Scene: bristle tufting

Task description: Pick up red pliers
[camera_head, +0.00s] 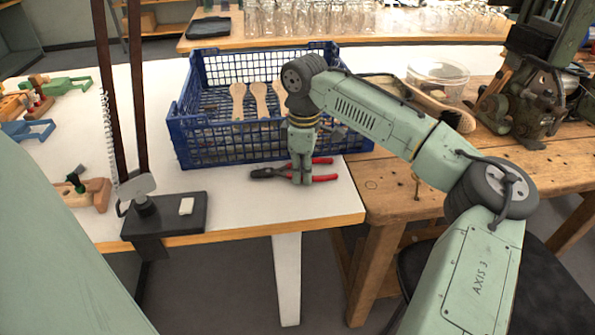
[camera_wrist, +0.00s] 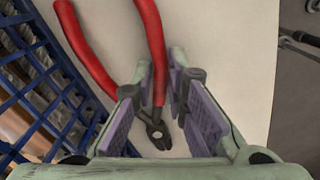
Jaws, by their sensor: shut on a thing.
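The red pliers (camera_head: 323,178) lie on the white table, just in front of the blue crate. Their dark jaws point left and their red handles point right in the head view. My gripper (camera_head: 301,179) points straight down over the middle of the pliers. In the wrist view, my gripper (camera_wrist: 164,78) is shut on the pliers near the lower end of the handles. The red handles (camera_wrist: 153,35) spread away beyond the fingers, and the dark jaws show between the fingers. The exact contact is partly hidden.
The blue crate (camera_head: 225,157) with wooden brush handles (camera_head: 238,100) stands right behind the pliers. A wooden workbench (camera_head: 400,190) with a green machine (camera_head: 525,105) is at the right. A dark stand (camera_head: 165,215) is at the table's front left. White table is clear between stand and pliers.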

